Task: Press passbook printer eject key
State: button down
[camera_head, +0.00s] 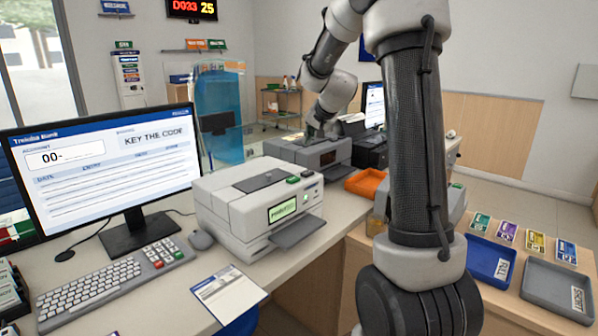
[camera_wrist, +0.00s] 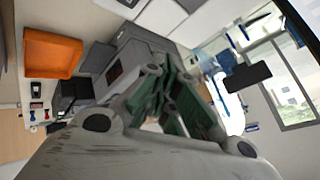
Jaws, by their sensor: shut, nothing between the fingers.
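The white passbook printer (camera_head: 235,213) stands on the counter right of the monitor, with a lit green screen (camera_head: 282,210) on its front. My gripper (camera_head: 318,133) is shut and empty.
A monitor (camera_head: 105,165), keyboard (camera_head: 88,290), keypad (camera_head: 163,255) and paper slip (camera_head: 228,293) occupy the left counter. An orange tray (camera_head: 367,183) lies right of the grey machine. A blue tray (camera_head: 489,260) and grey tray (camera_head: 560,288) are at right. My arm hides part of the right side.

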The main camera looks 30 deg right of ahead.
aim_at(310, 172)
jog(key=shift+w+d+r, duration=0.15)
jog(key=shift+r, duration=0.1)
jog(key=shift+f, duration=4.4)
jog(key=shift+f, duration=0.15)
jog(key=shift+f, duration=0.3)
